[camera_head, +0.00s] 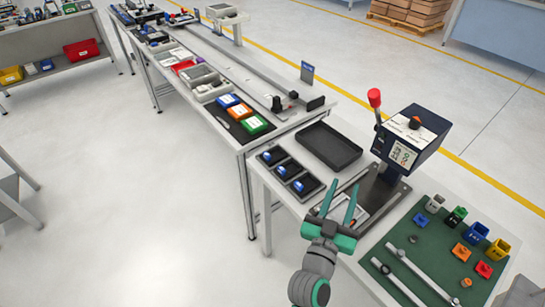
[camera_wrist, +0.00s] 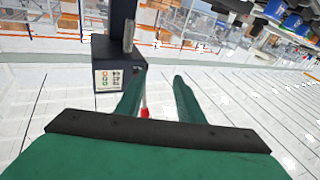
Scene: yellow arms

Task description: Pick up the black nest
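A shallow black rectangular tray (camera_head: 328,147), the likeliest match for the black nest, lies on the workbench left of the press. It looks empty. Smaller black holders (camera_head: 289,170) with blue parts sit in a row at the bench's left edge. My gripper (camera_head: 342,193) has green fingers and is open and empty. It is in front of the tray, over the bench's near side, and apart from the tray. In the wrist view my open fingers (camera_wrist: 157,84) show with nothing between them; the tray is not recognisable there.
A dark blue press (camera_head: 410,137) with a red-knobbed lever (camera_head: 375,98) stands right of the tray; it also shows in the wrist view (camera_wrist: 119,65). A green mat (camera_head: 435,250) with coloured bins and metal rods lies right of my gripper.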

